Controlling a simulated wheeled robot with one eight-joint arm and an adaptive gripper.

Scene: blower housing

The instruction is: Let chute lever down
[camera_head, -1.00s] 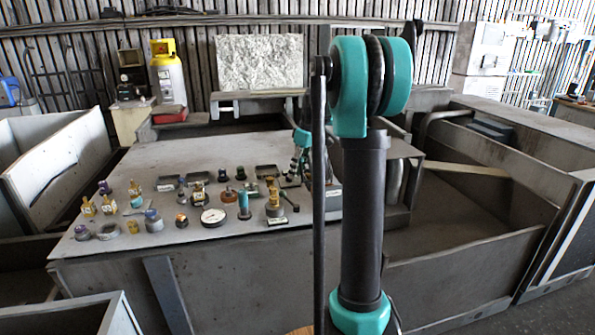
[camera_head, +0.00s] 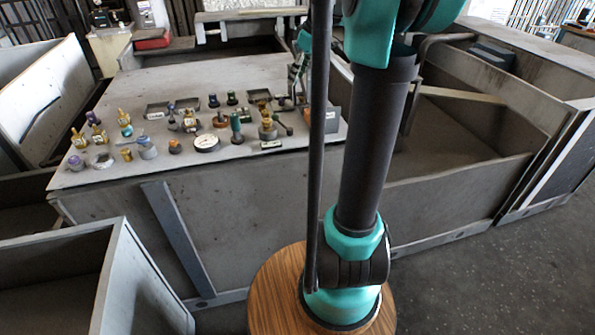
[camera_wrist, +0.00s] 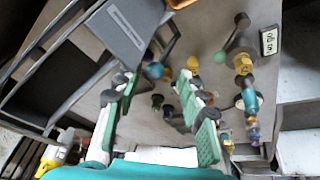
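In the wrist view my gripper (camera_wrist: 153,84) is open, its two green-padded fingers spread above the grey table top. A dark lever arm (camera_wrist: 171,40) stands beside a grey box (camera_wrist: 112,32), above the fingertips in the picture; a teal ball (camera_wrist: 154,70) shows near its lower end, close to the left fingertip. Another dark handle with a black ball (camera_wrist: 242,20) and a green knob (camera_wrist: 220,57) lies to the right, by a brass fitting (camera_wrist: 243,63). I cannot tell for sure which is the chute lever.
The table (camera_head: 105,95) carries several valves and fittings, a round gauge (camera_head: 206,143) and shallow dark trays (camera_head: 158,109). A grey bin (camera_head: 95,245) stands front left, and walled bays (camera_head: 455,195) lie to the right. Open floor (camera_head: 490,270) shows at lower right.

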